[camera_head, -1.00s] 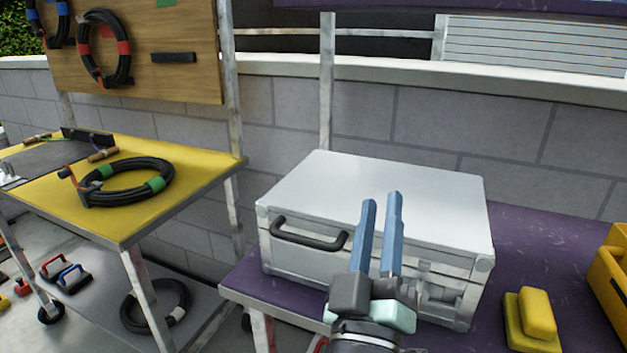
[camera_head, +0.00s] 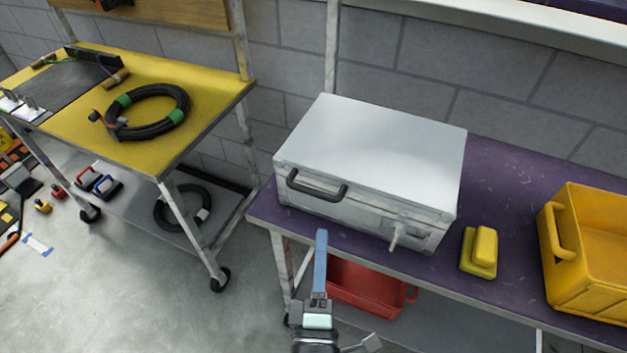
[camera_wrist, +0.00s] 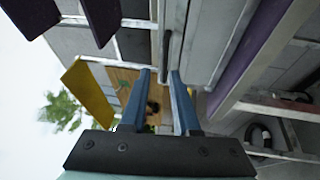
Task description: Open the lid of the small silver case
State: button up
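The small silver case (camera_head: 375,140) sits on the purple bench top in the head view. Its lid (camera_head: 385,125) lies flat and closed. A dark handle (camera_head: 316,189) is on the left part of its front face. A latch (camera_head: 396,237) at the right part of the front juts outward. My gripper (camera_head: 321,238) is in front of and below the case, apart from it, with blue fingers pointing up. The fingers overlap in the head view. In the wrist view my gripper (camera_wrist: 161,78) shows its two fingers apart with nothing between them.
The purple bench (camera_head: 510,180) also holds a yellow block (camera_head: 480,252) and a yellow crate (camera_head: 563,275) right of the case. A red bin (camera_head: 365,290) is below. A yellow cart (camera_head: 205,75) with a coiled cable (camera_head: 150,112) stands left. Floor between is open.

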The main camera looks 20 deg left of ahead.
aim_at(311, 190)
jog(key=shift+n+y, duration=0.5)
jog(key=shift+n, duration=0.3)
jog(key=x, duration=0.3)
jog(key=a+f+p+x, duration=0.1)
jog(key=x, duration=0.7)
jog(key=shift+s+a+f+p, duration=0.1)
jog(key=shift+a+f+p, duration=0.05)
jog(key=shift+a+p, duration=0.25)
grip_shut()
dwell(0.4)
